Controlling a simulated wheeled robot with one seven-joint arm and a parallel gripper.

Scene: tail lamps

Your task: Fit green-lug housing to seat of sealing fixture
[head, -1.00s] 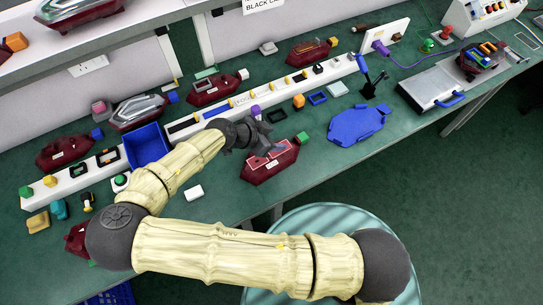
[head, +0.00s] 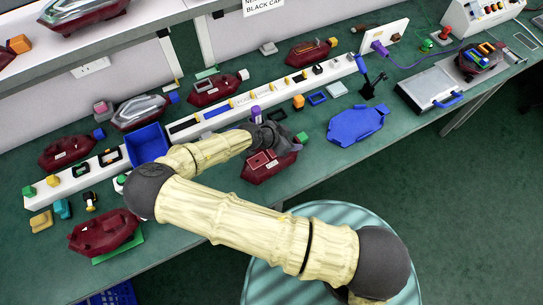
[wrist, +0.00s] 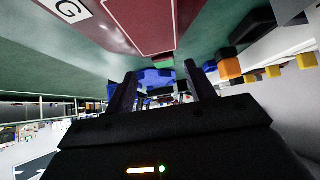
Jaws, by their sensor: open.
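The dark red housing with a green lug (head: 262,175) lies on the green bench, near its front edge. The green lug (head: 302,138) sticks out at its right end. My gripper (head: 279,143) is over the housing's far side, close to the lug end, and my wrist hides part of the housing. Contact cannot be told. A fixture with a dark red part (head: 478,62) stands at far right; I cannot tell whether it is the sealing fixture.
A blue shaped plate (head: 357,125) lies right of the housing. A long white strip with small parts (head: 215,115) runs behind. A blue bin (head: 147,144) and another red housing (head: 104,232) are at left. A silver case (head: 430,86) is at right.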

